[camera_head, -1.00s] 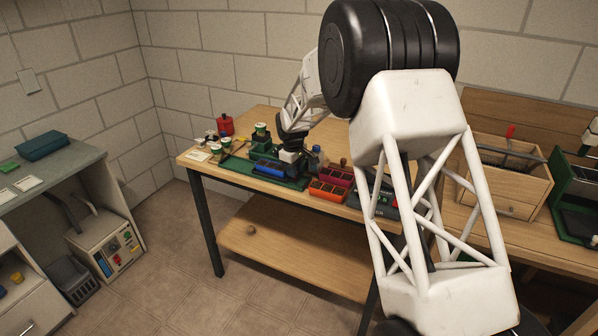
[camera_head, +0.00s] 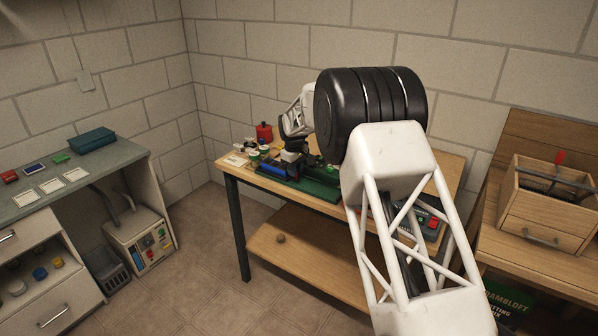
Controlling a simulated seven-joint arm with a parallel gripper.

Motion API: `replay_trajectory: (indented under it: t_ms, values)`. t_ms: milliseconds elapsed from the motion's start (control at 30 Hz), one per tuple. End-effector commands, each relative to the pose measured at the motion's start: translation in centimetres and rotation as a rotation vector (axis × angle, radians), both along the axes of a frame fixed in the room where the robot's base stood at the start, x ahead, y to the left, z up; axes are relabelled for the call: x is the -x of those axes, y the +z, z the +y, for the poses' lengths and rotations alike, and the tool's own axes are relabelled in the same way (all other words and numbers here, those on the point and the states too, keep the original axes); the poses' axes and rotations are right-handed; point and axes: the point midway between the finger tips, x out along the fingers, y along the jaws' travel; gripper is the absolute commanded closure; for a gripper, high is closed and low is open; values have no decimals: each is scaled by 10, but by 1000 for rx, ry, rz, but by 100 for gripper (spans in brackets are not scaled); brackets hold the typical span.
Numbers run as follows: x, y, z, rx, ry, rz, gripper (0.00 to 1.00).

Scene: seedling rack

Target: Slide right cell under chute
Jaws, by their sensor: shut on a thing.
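A blue cell tray (camera_head: 270,169) sits low on a long green base (camera_head: 318,189) on the wooden table. My gripper (camera_head: 289,165) is down at the tray's right end and is shut on it. The jaw contact is small and partly hidden by the gripper. The green base is bare to the right of the tray. White-and-green pots (camera_head: 264,149) stand just behind and left of the tray. I cannot make out the chute; my wrist and arm cover the area behind the tray.
A red can (camera_head: 264,132) stands at the table's back left. A dark device with red and green parts (camera_head: 432,222) shows behind my arm at the right. A wooden box (camera_head: 545,205) stands on the right bench. Floor is clear in front.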

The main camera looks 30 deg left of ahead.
Motion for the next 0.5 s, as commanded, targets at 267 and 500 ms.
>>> replay_trajectory:
  t_ms: [267, 500]
  values:
    - [1, 2, 4, -6, 2, -4, 70]
    - [0, 1, 3, -5, 1, -3, 52]
